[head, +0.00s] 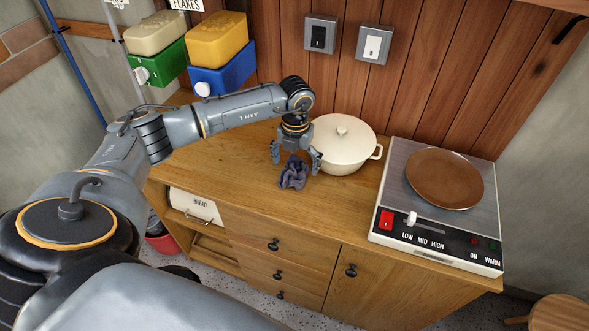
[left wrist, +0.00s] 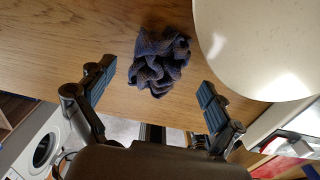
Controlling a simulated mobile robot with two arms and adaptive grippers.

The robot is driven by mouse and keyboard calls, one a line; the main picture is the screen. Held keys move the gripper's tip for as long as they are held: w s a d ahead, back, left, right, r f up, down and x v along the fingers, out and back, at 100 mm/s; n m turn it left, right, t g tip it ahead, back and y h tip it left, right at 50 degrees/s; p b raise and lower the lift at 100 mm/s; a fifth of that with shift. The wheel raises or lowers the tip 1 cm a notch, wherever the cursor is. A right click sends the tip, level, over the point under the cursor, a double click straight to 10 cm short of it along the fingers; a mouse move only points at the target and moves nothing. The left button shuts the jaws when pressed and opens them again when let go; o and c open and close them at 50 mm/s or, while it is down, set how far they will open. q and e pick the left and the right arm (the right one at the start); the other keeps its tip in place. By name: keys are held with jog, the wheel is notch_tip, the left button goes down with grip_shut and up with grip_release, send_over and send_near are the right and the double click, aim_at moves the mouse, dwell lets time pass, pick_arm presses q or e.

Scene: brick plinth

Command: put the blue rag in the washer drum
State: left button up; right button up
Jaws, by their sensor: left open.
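The blue rag (head: 293,172) lies crumpled on the wooden counter, in front of the cream pot. It also shows in the left wrist view (left wrist: 160,58), dark blue and bunched up. My left gripper (head: 296,158) is open, pointing down at the rag, with a finger to either side. In the left wrist view my left gripper (left wrist: 157,80) has nothing between its fingers and the rag is just ahead of them. A white washer (left wrist: 38,148) with a round dark opening shows at the lower left of the wrist view. My right gripper is not in view.
A lidded cream pot (head: 338,143) stands close beside the left gripper. A hotplate (head: 440,205) with a brown plate (head: 445,178) is to the right. Green (head: 158,65) and blue (head: 222,75) dispensers are at the back left. The counter (head: 235,165) left of the rag is clear.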

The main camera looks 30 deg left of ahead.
aim_at(295, 168)
pick_arm(q)
jog(key=shift+f, duration=1.5)
jog(key=c, duration=1.1)
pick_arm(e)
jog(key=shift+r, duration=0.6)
pick_arm(q)
jog(key=shift+c, duration=0.2)
jog(key=shift+r, duration=0.1)
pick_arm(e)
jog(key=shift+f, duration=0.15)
pick_arm(q)
jog(key=shift+r, duration=0.3)
notch_tip(295, 168, up, 2)
jog(key=shift+w+a+r+b, duration=0.1)
jog(key=shift+b, duration=0.8)
jog(key=s+r, duration=0.2)
jog(key=s+d+r+b, duration=0.1)
jog(key=s+r, duration=0.1)
jog(key=r, duration=0.1)
jog(key=shift+s+r, duration=0.1)
jog(key=shift+s, duration=0.1)
jog(key=s+d+r+b, duration=0.2)
jog(key=s+r, duration=0.3)
jog(key=s, duration=0.4)
jog(key=shift+s+d+b, duration=0.2)
jog(key=shift+s+b, duration=0.05)
jog(key=shift+b, duration=0.2)
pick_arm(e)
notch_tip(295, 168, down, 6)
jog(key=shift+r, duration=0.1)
